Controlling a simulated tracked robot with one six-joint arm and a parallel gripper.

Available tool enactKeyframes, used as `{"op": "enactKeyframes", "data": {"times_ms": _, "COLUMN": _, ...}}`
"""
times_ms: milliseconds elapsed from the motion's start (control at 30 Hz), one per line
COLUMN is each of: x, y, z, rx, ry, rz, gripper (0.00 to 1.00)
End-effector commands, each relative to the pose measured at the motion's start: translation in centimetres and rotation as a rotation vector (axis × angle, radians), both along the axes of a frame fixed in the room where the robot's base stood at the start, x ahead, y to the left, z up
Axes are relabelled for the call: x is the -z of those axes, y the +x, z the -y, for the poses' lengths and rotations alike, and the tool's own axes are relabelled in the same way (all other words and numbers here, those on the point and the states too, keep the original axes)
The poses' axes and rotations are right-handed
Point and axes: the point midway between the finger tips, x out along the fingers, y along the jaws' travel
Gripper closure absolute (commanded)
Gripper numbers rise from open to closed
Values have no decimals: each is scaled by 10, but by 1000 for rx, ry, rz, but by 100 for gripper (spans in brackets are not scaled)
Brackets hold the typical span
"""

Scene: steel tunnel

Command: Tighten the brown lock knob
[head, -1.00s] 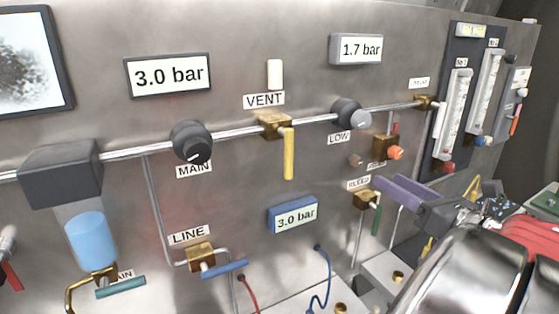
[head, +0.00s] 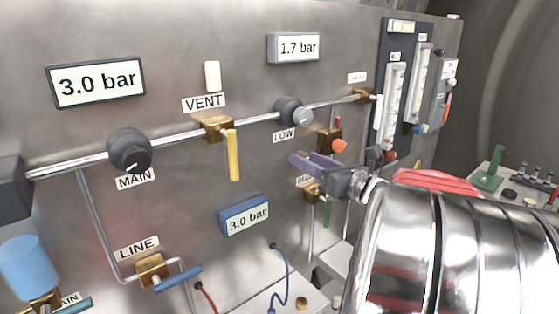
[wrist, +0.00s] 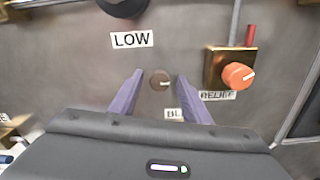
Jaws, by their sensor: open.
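The brown lock knob (wrist: 159,79) is a small round knob on the steel panel, below the LOW label. In the wrist view it shows between the tips of my two purple fingers. My gripper (wrist: 160,75) is open, one finger to each side of the knob, and I see no contact. In the head view my gripper (head: 304,163) points at the panel beneath the LOW regulator, and its fingers hide the brown knob there. How far the fingertips are from the panel is hard to tell.
The orange RELIEF knob (wrist: 238,75) on its brass block sits close to the right of my fingers. The black LOW regulator (head: 291,112) is above. The BLEED valve with its green lever (head: 328,211) is just below. The yellow VENT lever (head: 233,154) hangs to the left.

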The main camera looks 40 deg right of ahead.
Motion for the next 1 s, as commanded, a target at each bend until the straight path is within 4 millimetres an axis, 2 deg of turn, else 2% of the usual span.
{"op": "enactKeyframes", "data": {"times_ms": 333, "x": 0, "y": 3, "z": 0, "rx": 0, "ry": 0, "rz": 0, "gripper": 57}}
{"op": "enactKeyframes", "data": {"times_ms": 900, "x": 0, "y": 3, "z": 0, "rx": 0, "ry": 0, "rz": 0, "gripper": 96}}
{"op": "enactKeyframes", "data": {"times_ms": 1000, "x": 0, "y": 3, "z": -2, "rx": 0, "ry": 0, "rz": 1, "gripper": 98}}
